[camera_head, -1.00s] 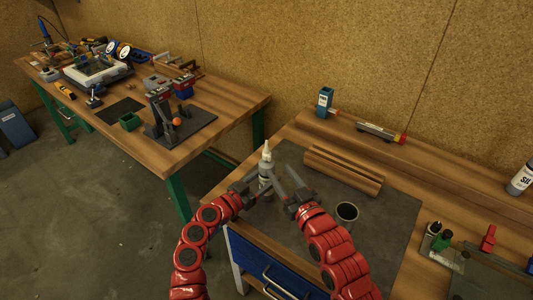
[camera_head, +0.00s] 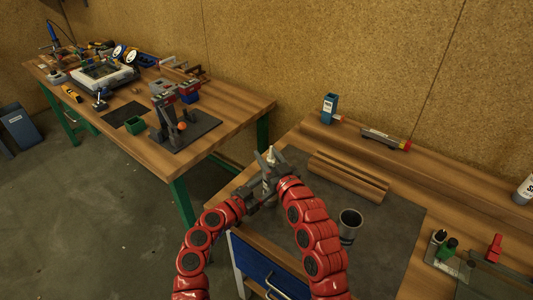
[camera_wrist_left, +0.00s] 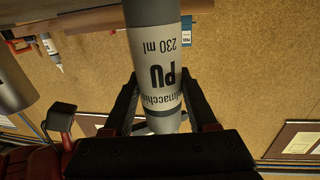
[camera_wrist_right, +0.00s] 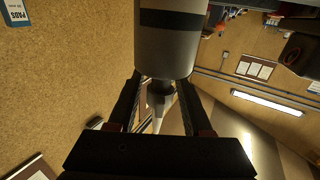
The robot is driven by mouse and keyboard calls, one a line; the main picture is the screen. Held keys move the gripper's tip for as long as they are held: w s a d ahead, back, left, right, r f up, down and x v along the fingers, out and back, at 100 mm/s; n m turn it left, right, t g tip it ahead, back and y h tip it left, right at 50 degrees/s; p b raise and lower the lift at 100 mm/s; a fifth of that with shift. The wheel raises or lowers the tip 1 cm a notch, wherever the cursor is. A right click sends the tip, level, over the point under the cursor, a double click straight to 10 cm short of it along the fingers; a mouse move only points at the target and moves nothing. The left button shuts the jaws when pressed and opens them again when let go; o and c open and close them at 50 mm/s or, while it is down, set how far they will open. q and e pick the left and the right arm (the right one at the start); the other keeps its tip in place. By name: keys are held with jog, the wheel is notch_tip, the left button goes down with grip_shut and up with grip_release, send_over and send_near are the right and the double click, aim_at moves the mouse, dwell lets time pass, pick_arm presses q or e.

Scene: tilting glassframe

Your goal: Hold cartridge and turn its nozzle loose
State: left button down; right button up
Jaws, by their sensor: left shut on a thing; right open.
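The cartridge is a grey-white tube marked PU 230 ml, seen large in the left wrist view (camera_wrist_left: 160,70). It stands upright over the near bench. My left gripper (camera_wrist_left: 160,105) is shut on the cartridge body. The nozzle (camera_wrist_right: 160,105) is a pale tapered tip on a grey collar at the cartridge end; its tip also shows in the head view (camera_head: 270,154). My right gripper (camera_wrist_right: 156,100) is open, with its fingers on either side of the nozzle and collar. Whether the fingers touch it I cannot tell. In the head view the grippers partly hide the cartridge.
A dark mat (camera_head: 390,225) lies on the near bench, bearing a wooden grooved block (camera_head: 345,178) and a dark cup (camera_head: 349,224). A second bench (camera_head: 225,110) with tools is at the left, across a floor gap.

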jog(key=shift+w+a+r, duration=0.1)
jog(key=shift+w+a, duration=0.1)
jog(key=shift+w, duration=0.2)
jog(key=shift+c, duration=0.2)
grip_shut()
jog(key=shift+a, duration=0.1)
jog(key=shift+n+y, duration=0.4)
jog(key=shift+y, duration=0.1)
jog(key=shift+s+a+n+g+y, duration=0.15)
jog(key=shift+n+g+y, duration=0.15)
jog(key=shift+g+y, duration=0.25)
